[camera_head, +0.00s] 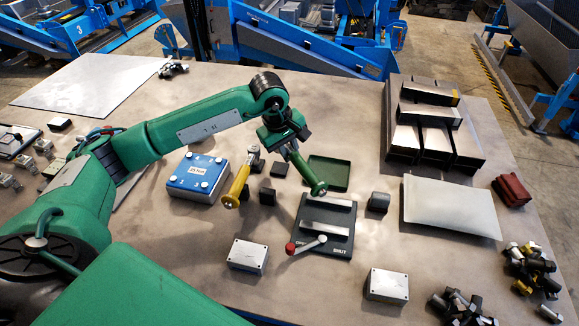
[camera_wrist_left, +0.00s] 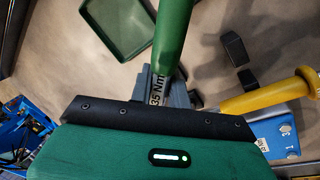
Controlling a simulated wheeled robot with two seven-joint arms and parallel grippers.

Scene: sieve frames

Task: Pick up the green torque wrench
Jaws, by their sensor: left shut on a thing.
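The green torque wrench (camera_head: 305,172) is in the jaws of my left gripper (camera_head: 287,142). Its green handle slants down to the right, with the handle end over the table near the green tray. In the left wrist view the green handle (camera_wrist_left: 173,38) runs up from the gripper, with a "35 Nm" label beside the jaws. The far end of the wrench is hidden by the gripper. I cannot tell how high it is above the table. A yellow-handled wrench (camera_head: 237,185) lies just left of it, apart from the gripper. My right gripper is not in view.
Small black blocks (camera_head: 267,195) stand between the wrenches. A blue-topped box (camera_head: 200,175) is at left, a green tray (camera_head: 328,173) at right, and a black plate with a red-knobbed lever (camera_head: 322,243) in front. A white pad (camera_head: 450,205) lies further right.

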